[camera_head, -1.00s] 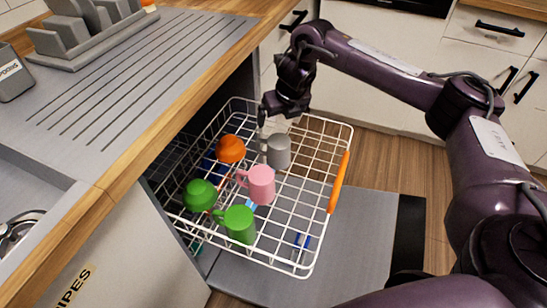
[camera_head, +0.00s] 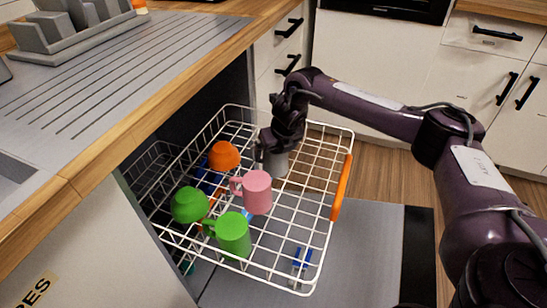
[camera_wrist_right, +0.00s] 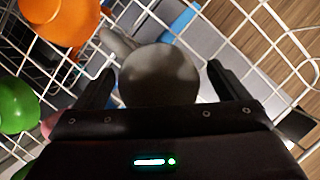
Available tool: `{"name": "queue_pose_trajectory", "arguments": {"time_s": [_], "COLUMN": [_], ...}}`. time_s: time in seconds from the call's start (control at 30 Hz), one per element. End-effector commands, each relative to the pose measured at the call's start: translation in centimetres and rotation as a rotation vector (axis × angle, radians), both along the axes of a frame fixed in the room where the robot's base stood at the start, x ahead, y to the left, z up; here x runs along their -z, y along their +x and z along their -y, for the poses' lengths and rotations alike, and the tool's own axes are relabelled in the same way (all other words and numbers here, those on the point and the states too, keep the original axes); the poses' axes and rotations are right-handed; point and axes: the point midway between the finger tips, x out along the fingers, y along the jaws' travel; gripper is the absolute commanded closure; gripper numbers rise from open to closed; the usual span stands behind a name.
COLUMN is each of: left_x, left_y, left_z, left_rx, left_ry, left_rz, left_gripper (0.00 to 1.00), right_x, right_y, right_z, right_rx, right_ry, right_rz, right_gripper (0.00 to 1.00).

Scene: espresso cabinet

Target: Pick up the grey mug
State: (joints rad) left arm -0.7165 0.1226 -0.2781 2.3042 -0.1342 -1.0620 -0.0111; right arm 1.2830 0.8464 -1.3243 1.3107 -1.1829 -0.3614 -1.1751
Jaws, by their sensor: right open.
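The grey mug (camera_head: 279,166) is in the white wire dishwasher rack, partly hidden behind my right gripper (camera_head: 268,153). In the right wrist view, the grey mug (camera_wrist_right: 160,76) shows as a rounded grey shape, with its handle towards the upper left. My right gripper (camera_wrist_right: 160,88) is open there, with one dark finger on each side of the mug. I cannot tell whether either finger touches it. My left gripper is not in view.
The white rack (camera_head: 320,235) is pulled out, with an orange handle (camera_head: 342,187). A pink mug (camera_head: 257,194), a green mug (camera_head: 233,235), another green cup (camera_head: 190,205) and an orange cup (camera_head: 224,156) stand close by. A wooden counter edge (camera_head: 150,98) runs along the left.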

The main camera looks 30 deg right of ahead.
Motion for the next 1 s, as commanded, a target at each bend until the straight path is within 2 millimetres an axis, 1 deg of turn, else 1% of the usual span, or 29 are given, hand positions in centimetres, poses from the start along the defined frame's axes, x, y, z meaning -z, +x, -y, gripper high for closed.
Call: {"name": "queue_pose_trajectory", "arguments": {"time_s": [0.03,0.1,0.37,0.8,1.0], "left_x": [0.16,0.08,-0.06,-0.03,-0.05], "left_y": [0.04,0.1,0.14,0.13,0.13], "left_z": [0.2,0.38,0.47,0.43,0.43], "left_rx": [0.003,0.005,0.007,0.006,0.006], "left_ry": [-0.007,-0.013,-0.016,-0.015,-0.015], "left_rz": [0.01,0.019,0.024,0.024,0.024], "left_gripper": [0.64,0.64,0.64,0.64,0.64], "right_x": [0.7,1.14,1.21,1.17,1.03], "right_y": [0.28,0.48,0.58,0.57,0.63], "right_z": [-0.11,-0.09,-0.06,-0.05,-0.06], "right_rx": [0.0,0.0,-0.001,0.0,0.0], "right_ry": [0.001,0.001,0.0,0.001,0.001], "right_rz": [0.001,0.0,0.001,0.002,0.004], "right_gripper": [0.06,0.06,0.06,0.63,0.63]}}
